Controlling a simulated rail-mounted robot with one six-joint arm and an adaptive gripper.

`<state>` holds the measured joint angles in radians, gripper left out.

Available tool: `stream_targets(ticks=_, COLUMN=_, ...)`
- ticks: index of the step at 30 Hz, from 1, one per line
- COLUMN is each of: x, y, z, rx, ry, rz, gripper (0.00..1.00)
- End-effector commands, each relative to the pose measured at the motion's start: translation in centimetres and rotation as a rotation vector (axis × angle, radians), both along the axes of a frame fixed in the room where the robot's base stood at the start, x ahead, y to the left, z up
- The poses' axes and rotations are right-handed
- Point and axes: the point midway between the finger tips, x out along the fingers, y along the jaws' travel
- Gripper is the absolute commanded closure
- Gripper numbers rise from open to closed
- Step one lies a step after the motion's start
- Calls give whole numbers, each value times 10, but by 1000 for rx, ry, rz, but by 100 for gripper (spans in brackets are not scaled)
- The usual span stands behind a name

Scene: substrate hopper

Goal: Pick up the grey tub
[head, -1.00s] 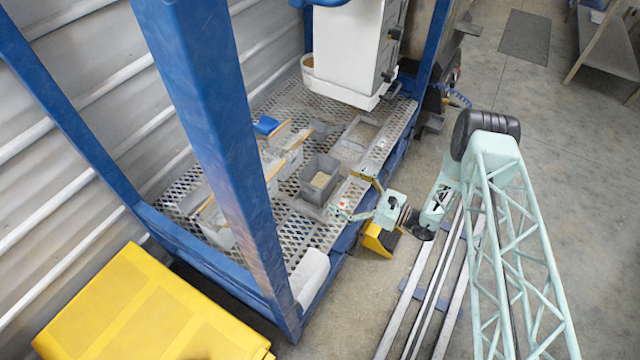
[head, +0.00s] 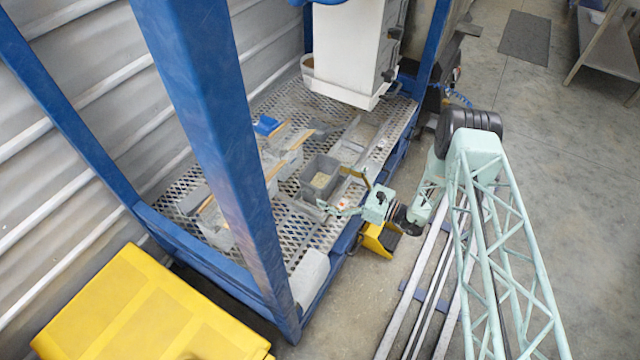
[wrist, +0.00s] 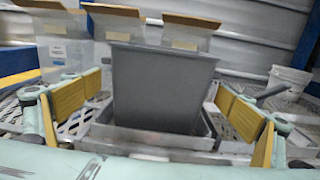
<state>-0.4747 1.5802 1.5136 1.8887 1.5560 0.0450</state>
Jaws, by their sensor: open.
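In the wrist view my gripper (wrist: 155,108) shows both pads apart, not touching the tub. The tub's far side is hidden.
Clear bins with cardboard flaps (wrist: 190,38) stand behind the tub. A white bucket (wrist: 286,82) is at the right. A blue post (head: 205,130) rises left of the tub. The white hopper body (head: 350,50) hangs above the deck's far end. A shallow tray (head: 360,135) lies beyond the tub.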

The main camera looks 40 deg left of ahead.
Motion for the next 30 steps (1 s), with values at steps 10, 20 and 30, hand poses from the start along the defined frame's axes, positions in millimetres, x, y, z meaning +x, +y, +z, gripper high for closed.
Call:
stream_targets(ticks=10, x=-6, y=34, z=-3, rx=0, ry=0, rz=1, gripper=1)
stream_targets(ticks=20, x=-7, y=45, z=-2, rx=0, ry=0, rz=0, gripper=1)
stream_targets(ticks=30, x=-7, y=45, z=-2, rx=0, ry=0, rz=0, gripper=1)
